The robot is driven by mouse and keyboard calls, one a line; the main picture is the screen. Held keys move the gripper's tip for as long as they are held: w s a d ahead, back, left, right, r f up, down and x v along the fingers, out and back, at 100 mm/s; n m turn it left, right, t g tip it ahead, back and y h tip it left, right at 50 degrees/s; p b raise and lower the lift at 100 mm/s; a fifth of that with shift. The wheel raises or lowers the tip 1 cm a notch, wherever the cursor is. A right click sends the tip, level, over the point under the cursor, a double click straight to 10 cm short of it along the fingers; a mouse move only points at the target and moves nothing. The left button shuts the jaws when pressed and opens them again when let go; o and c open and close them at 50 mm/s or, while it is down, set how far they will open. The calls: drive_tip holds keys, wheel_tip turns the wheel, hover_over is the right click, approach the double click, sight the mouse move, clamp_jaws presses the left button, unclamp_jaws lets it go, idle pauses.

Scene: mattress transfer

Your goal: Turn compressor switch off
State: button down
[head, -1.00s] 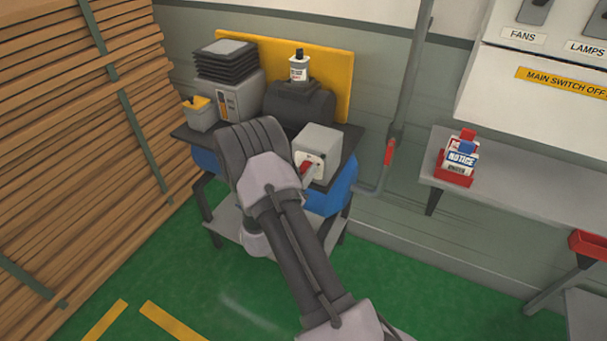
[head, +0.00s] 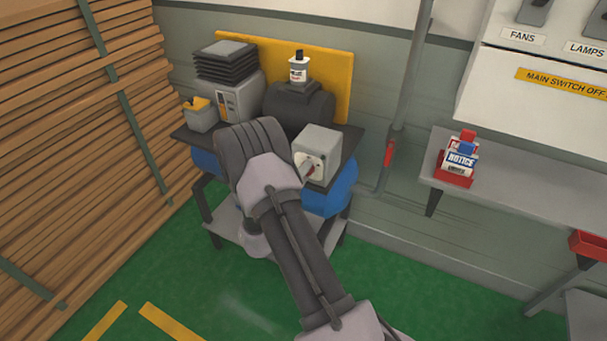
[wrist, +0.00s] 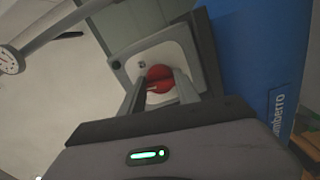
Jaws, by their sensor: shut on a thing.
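The compressor switch is a grey box (head: 317,141) with a pale front plate, at the right front corner of the compressor stand. Its red rotary knob shows only in small part in the head view. In the wrist view the red knob (wrist: 159,78) is ahead, on the pale plate (wrist: 183,52). My gripper (wrist: 162,86) is shut on the red knob, one finger on each side. In the head view my arm crosses in front of the stand and hides most of the gripper.
The compressor's blue tank (head: 334,192) is below and beside the switch. A dark cylinder (head: 300,104) with a white bottle (head: 299,69) on it stands behind. A grey pipe (head: 407,95) runs up the wall to the right. Green floor is clear in front.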

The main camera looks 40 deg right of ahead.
drive_tip(key=shift+n, duration=0.8)
drive_tip(key=c, duration=0.9)
unclamp_jaws()
drive_tip(key=p+v, duration=0.3)
drive_tip(key=v, duration=1.4)
drive_tip(key=shift+s+a, duration=0.1)
drive_tip(key=shift+a, duration=0.1)
